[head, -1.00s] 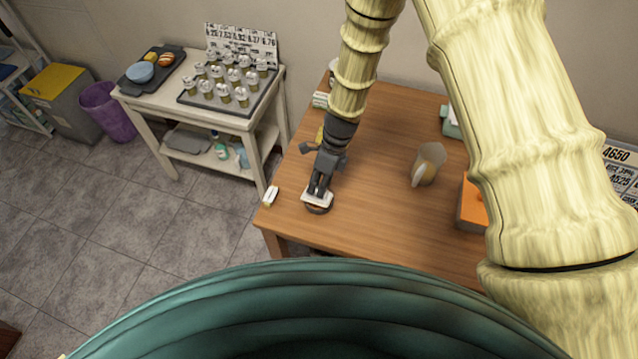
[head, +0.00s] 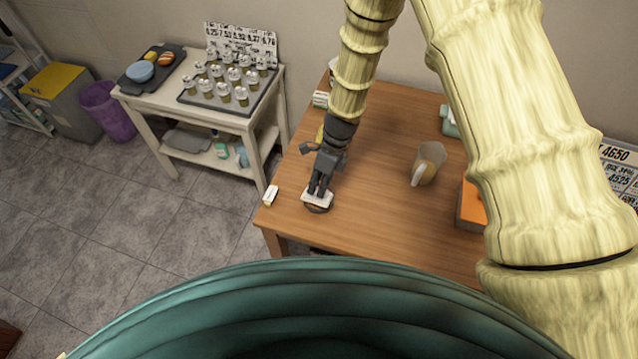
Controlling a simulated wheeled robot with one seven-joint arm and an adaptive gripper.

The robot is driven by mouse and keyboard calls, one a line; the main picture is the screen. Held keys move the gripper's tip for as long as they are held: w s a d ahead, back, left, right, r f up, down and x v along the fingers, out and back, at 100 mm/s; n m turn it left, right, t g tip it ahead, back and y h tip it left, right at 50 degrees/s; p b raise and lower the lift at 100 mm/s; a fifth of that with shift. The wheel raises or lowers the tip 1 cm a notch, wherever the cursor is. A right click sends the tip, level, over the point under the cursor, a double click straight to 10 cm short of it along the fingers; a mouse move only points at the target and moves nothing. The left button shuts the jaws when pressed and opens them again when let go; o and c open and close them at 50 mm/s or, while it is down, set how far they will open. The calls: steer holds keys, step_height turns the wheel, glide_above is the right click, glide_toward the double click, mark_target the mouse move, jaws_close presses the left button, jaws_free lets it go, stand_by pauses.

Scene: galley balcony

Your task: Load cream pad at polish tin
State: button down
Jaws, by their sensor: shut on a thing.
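My gripper (head: 319,190) points down over the front left part of the wooden table. It is shut on a cream pad (head: 317,199), a flat pale block. The pad sits right over a dark round tin (head: 318,210), of which only the near rim shows below the pad. The pad looks to be at or on the tin's top; I cannot tell whether it is pressed in.
A white side table (head: 270,105) with several jars stands left.

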steer(key=shift+f, duration=0.7)
stand_by(0.9)
steer(key=shift+r+p, duration=2.2)
steer(key=shift+r, duration=0.9)
steer(key=shift+f, duration=0.2)
steer(key=shift+g+y, duration=0.4)
steer(key=shift+g, duration=0.4)
steer(key=shift+w+d+f+b, duration=0.1)
steer(key=shift+w+f+b, duration=0.1)
steer(key=shift+f+b, duration=0.6)
steer(key=shift+w+d+f+b, duration=0.1)
steer(key=shift+w+f+b, duration=0.15)
steer(key=shift+f, duration=1)
steer(key=shift+s+f+b, duration=0.1)
steer(key=shift+f+b, duration=0.25)
steer(key=shift+f, duration=0.45)
